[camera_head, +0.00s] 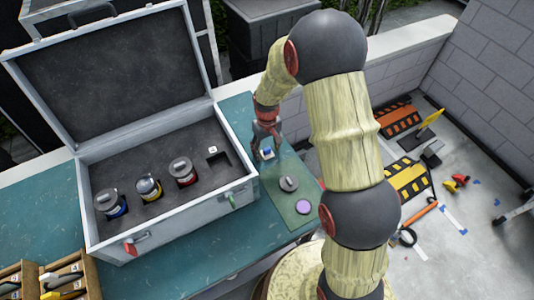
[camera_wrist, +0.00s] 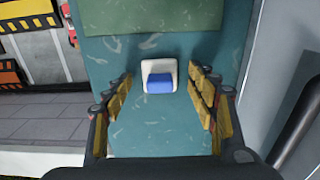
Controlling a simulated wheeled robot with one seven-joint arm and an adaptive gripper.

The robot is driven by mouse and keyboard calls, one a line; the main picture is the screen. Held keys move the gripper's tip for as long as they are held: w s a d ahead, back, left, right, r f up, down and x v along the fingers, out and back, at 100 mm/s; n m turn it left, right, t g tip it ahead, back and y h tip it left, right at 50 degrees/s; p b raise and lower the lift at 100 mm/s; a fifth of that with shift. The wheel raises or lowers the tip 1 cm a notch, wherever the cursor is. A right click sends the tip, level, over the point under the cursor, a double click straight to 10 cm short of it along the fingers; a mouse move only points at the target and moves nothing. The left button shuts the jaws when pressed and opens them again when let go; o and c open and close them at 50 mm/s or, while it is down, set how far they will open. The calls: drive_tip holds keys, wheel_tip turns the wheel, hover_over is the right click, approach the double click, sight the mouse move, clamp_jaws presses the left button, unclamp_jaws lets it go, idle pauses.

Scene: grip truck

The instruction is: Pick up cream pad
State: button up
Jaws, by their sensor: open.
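A small cream pad (camera_wrist: 148,66) with a blue block-like part (camera_wrist: 160,83) on its near side lies on the teal worktop. It also shows as a small pale and blue piece (camera_head: 267,153) in the head view. My gripper (camera_wrist: 160,98) is open and empty, with one yellow-padded finger on each side of the pad and gaps on both sides. In the head view my gripper (camera_head: 266,142) points down at the pad, just right of the case; its height above the worktop is hard to judge.
An open grey case (camera_head: 170,222) stands left of my gripper, holding several round containers and one empty square recess (camera_head: 217,160). A green mat (camera_head: 283,208) bears a grey knobbed piece (camera_head: 289,184) and a purple disc (camera_head: 303,207). The worktop's right edge is close.

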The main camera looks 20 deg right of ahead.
sight(267, 149)
drive_tip(key=shift+c, duration=0.7)
drive_tip(key=shift+r, duration=0.1)
drive_tip(key=c, duration=1.1)
drive_tip(key=shift+r, duration=0.15)
drive_tip(key=shift+r, duration=0.3)
wheel_tip(267, 149, up, 2)
drive_tip(key=shift+p, duration=0.4)
drive_tip(key=s+r+p, duration=0.2)
drive_tip(key=s+r, duration=0.8)
drive_tip(key=s, duration=0.4)
